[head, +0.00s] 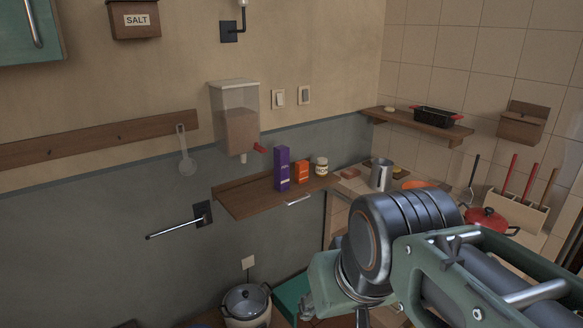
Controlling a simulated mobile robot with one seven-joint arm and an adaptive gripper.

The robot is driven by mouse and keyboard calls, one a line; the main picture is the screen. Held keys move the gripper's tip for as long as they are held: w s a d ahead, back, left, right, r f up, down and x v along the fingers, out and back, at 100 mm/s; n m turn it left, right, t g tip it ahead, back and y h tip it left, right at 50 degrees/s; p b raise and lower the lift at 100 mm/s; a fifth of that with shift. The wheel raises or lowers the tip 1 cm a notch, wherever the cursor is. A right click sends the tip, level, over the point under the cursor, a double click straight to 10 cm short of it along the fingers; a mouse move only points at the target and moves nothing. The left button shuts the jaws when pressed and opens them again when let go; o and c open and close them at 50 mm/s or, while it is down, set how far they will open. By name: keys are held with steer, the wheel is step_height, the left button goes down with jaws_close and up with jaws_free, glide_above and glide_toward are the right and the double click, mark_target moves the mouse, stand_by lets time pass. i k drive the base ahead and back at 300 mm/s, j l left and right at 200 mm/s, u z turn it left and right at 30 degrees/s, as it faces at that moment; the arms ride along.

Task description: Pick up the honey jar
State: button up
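A small jar (321,168) with a pale lid and a light label stands upright at the right end of a wooden wall shelf (240,204). It is the only small jar I can make out and looks like the honey jar, but its label is too small to read. My arm fills the lower right of the head view, in front of and below the shelf. My gripper is not visible, so I cannot see its fingers or whether they hold anything.
An orange box (301,172) stands just left of the jar, and a taller purple box (282,168) is left of that. A dispenser (237,120) hangs above the shelf. A metal canister (381,174) stands on the tiled counter to the right. A lidded pot (246,304) is below.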

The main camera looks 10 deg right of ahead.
mark_target(322, 166)
steer(key=z, duration=0.45)
steer(key=i+z, duration=0.1)
steer(key=i, duration=1)
